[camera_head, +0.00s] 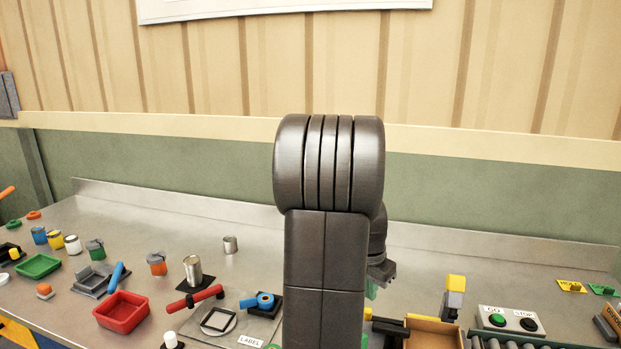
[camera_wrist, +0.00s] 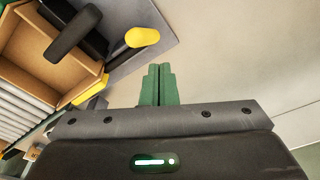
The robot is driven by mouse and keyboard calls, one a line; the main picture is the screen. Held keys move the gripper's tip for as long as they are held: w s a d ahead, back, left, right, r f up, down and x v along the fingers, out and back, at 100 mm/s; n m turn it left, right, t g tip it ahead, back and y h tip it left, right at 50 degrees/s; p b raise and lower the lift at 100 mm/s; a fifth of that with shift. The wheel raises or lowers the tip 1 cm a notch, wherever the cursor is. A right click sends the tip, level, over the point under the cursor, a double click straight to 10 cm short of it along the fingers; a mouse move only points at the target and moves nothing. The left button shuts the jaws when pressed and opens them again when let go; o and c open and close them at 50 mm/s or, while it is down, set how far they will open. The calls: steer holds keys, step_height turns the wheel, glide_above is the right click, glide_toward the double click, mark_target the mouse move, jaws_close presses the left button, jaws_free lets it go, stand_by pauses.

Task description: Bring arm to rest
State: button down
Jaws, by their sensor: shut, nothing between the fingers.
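My gripper (camera_wrist: 158,84) shows in the wrist view as two green fingers pressed together, with nothing between them. It is above the metal bench, apart from the brown box and the yellow-topped part. In the head view my dark arm stands upright in the middle and hides most of the gripper. Only a grey and green bit of it shows at the arm's right side.
A brown box (camera_wrist: 22,72) and a yellow-topped part (camera_wrist: 142,37) are near the gripper. A button box (camera_head: 510,322) stands at the right. A red tray (camera_head: 122,312), a green tray (camera_head: 38,266) and several cans crowd the left. The back wall (camera_head: 480,180) is behind the bench.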

steer(key=f, duration=0.1)
steer(key=f+b, duration=0.1)
steer(key=f, duration=0.1)
steer(key=f+b, duration=0.1)
steer(key=shift+s+f, duration=0.15)
steer(key=shift+s, duration=0.1)
steer(key=w, duration=0.1)
steer(key=w+f, duration=0.1)
steer(key=w, duration=0.1)
steer(key=shift+d+f+b, duration=0.3)
steer(key=shift+d+b, duration=0.05)
steer(key=shift+w+d+f, duration=0.15)
steer(key=shift+w+f, duration=0.3)
steer(key=shift+w, duration=0.05)
steer(key=shift+r, duration=0.1)
